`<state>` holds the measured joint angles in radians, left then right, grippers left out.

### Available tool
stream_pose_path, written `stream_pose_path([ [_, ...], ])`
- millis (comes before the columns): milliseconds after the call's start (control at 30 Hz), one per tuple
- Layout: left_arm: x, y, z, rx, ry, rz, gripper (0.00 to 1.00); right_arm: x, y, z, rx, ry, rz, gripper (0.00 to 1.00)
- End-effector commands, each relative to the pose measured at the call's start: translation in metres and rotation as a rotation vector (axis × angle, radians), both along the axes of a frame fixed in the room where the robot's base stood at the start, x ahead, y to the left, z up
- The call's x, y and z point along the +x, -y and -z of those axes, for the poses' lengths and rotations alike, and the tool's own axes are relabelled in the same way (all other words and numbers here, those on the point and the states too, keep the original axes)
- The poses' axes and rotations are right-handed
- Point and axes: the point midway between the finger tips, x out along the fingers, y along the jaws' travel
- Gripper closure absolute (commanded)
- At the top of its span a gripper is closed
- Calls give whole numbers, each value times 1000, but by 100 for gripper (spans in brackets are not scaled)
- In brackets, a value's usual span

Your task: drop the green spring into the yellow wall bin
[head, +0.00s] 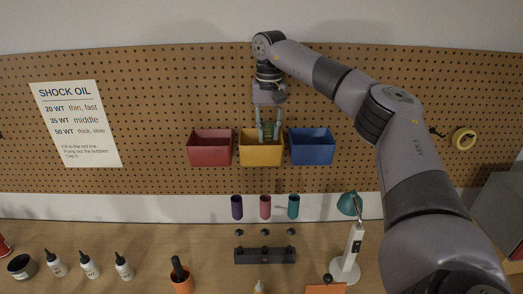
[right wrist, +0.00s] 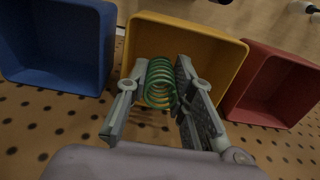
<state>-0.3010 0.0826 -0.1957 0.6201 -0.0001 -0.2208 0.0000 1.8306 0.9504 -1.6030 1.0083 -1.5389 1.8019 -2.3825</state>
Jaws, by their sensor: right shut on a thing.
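The green spring (right wrist: 160,82) is between the fingers of my right gripper (right wrist: 165,85), which is shut on it. In the right wrist view the spring shows in front of the opening of the yellow wall bin (right wrist: 228,52). In the head view my right gripper (head: 268,132) points down at the yellow bin (head: 261,155), with its fingertips over the bin's opening. How deep the spring sits relative to the rim is hard to tell. My left gripper is in neither view.
A red bin (head: 210,150) hangs left of the yellow one and a blue bin (head: 312,148) right of it, all on the pegboard (head: 150,120). Below, the bench holds colored cylinders, a lamp (head: 350,240) and several white bottles (head: 90,266). A tape roll (head: 455,138) hangs at right.

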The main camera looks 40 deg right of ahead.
Motion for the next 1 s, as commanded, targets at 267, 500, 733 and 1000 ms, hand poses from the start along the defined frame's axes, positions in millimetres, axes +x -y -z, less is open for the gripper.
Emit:
stream_pose_path([
  [267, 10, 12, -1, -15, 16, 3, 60, 0, 0, 4, 1, 1, -1, 95],
  [500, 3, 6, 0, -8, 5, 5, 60, 0, 0, 4, 1, -1, -1, 66],
  [733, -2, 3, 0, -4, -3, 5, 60, 0, 0, 4, 0, 0, -1, 54],
  [1000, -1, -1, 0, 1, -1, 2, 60, 0, 0, 2, 0, 0, -1, 54],
])
